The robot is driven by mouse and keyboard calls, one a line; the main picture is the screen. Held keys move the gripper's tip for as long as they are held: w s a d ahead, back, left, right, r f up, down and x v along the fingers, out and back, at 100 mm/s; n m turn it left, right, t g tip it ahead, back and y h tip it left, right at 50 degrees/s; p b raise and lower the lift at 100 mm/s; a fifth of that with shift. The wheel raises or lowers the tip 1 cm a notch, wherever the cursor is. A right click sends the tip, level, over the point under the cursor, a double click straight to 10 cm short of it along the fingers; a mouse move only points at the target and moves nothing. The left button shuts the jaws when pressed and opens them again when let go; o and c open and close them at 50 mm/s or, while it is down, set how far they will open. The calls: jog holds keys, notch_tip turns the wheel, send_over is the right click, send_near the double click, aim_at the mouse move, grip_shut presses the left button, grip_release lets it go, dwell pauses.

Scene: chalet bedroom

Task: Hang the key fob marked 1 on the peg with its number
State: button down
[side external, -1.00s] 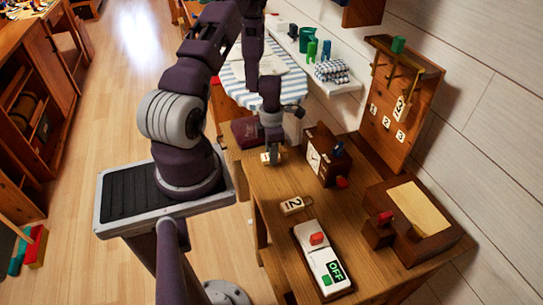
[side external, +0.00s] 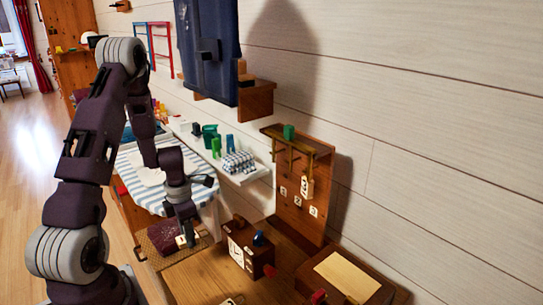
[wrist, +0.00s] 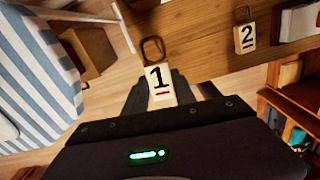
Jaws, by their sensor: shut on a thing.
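My gripper (side external: 184,236) is shut on the white fob marked 1 (wrist: 160,86), near the table's left edge. In the wrist view the fob sits between my fingers (wrist: 168,97), its number facing the camera and its dark ring (wrist: 152,48) free beyond them. In the side view the fob is small and partly hidden by my fingers. The upright wooden peg board (side external: 292,214) stands to the right, apart from my gripper, with brass pegs near its top and labels 1 (side external: 283,190), 2 and 3 below. A white fob (side external: 307,190) hangs from its right peg.
The fob marked 2 (wrist: 246,38) lies on the wooden table (side external: 195,278). A clock box (side external: 243,250) stands between my gripper and the board. A brown box with a pale top (side external: 347,276) is at the right. A green block (side external: 289,131) sits atop the board.

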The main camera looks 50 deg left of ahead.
jog(key=w+d+r+m+t+h, duration=0.1)
jog(key=w+d+r+t, duration=0.1)
jog(key=w+d, duration=0.2)
jog(key=w+d+r+m+t, duration=0.1)
jog(key=w+d+r+t, duration=0.1)
jog(key=w+d, duration=0.3)
jog(key=w+d+r+t+h, duration=0.1)
jog(key=w+d+r+t, duration=0.1)
jog(key=w+d, duration=0.2)
jog(key=shift+w+d+m+t+h, duration=0.2)
jog(key=shift+w+m+t+h, duration=0.15)
jog(key=shift+w, duration=0.75)
jog(key=w+t, duration=0.1)
jog(key=w+a+n+t, duration=0.1)
jog(key=t, duration=0.1)
jog(key=shift+w+r+t, duration=0.1)
jog(key=shift+w+t, duration=0.1)
jog(key=shift+t, duration=0.05)
jog(key=a+r+n+t+y, duration=0.6)
jog(key=a+r+t+y, duration=0.1)
jog(key=a, duration=0.3)
jog(key=w+f, duration=0.2)
jog(key=w, duration=0.8)
jog(key=shift+d, duration=0.25)
